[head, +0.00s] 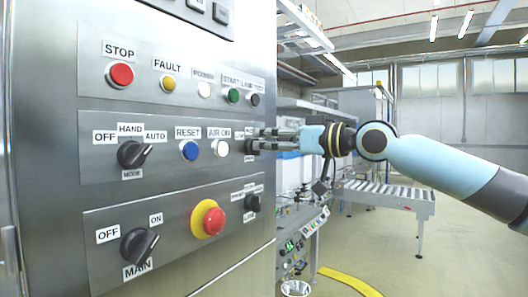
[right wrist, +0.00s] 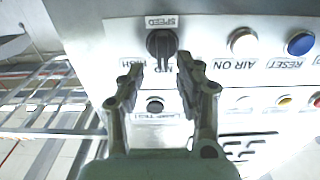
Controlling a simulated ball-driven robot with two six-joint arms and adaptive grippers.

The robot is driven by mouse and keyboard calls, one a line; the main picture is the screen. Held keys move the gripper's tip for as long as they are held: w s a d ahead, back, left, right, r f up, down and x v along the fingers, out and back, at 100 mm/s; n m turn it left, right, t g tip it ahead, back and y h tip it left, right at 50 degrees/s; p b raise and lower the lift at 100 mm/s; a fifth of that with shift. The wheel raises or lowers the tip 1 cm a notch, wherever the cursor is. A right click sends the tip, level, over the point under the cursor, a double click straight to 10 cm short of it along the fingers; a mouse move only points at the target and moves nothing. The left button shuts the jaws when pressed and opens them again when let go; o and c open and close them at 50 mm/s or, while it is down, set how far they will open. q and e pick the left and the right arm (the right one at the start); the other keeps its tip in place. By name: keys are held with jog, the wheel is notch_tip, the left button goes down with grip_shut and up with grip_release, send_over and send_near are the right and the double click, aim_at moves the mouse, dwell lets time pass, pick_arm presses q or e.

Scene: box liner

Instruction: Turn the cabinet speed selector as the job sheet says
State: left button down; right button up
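The speed selector is a black knob (right wrist: 161,44) under an upside-down SPEED label in the right wrist view. HIGH and MED labels show near it; its ridge looks roughly upright in the picture, toward MED, but the exact setting is hard to tell. My right gripper (right wrist: 160,64) is open, its two fingertips on either side just short of the knob, apparently not touching it. In the head view my right gripper (head: 262,140) reaches the cabinet's (head: 60,190) right edge and largely covers the selector. My left gripper is out of view. No job sheet is readable.
Near the selector are the white AIR ON button (head: 220,148), the blue RESET button (head: 189,150) and a small black lamp-test button (right wrist: 155,104). The mode knob (head: 133,153), main knob (head: 138,246) and red emergency stop (head: 208,219) protrude too. A roller conveyor (head: 385,193) stands behind.

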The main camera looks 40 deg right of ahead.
jog(key=shift+w+a, duration=0.4)
jog(key=shift+w, duration=0.15)
grip_shut()
